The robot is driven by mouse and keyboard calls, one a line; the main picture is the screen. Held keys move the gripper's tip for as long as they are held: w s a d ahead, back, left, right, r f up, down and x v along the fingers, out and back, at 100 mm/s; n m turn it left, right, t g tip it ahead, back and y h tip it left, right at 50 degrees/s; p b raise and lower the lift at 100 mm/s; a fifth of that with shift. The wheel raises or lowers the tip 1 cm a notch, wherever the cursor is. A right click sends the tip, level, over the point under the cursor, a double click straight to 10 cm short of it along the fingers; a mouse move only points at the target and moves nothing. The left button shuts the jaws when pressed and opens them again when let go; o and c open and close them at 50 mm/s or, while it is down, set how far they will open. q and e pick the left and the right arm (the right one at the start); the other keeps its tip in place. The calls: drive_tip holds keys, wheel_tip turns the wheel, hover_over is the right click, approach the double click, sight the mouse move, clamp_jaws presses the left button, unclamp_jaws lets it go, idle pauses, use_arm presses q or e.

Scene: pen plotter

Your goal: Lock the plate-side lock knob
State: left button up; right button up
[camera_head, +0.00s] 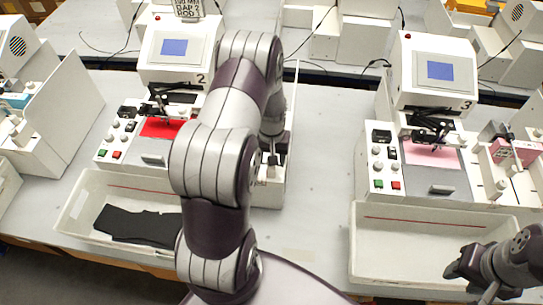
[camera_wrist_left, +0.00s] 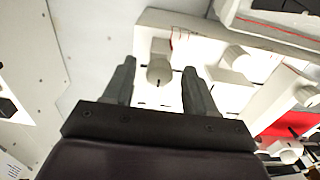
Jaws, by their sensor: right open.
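My right gripper (camera_head: 468,280) is open and empty at the lower right, by the front white tray.
Another white knob (camera_wrist_left: 236,54) sits right of the gripper in the wrist view. A red sheet (camera_head: 163,128) lies on plotter 2. A tray (camera_head: 75,200) with black cloth (camera_head: 135,224) stands in front. Plotter 3 (camera_head: 440,75) is at right; the table between is clear.

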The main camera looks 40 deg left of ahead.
use_arm(q)
drive_tip(key=shift+r, duration=0.15)
wheel_tip(320, 180, up, 12)
drive_tip(key=b, duration=0.4)
drive_tip(key=shift+r, duration=0.25)
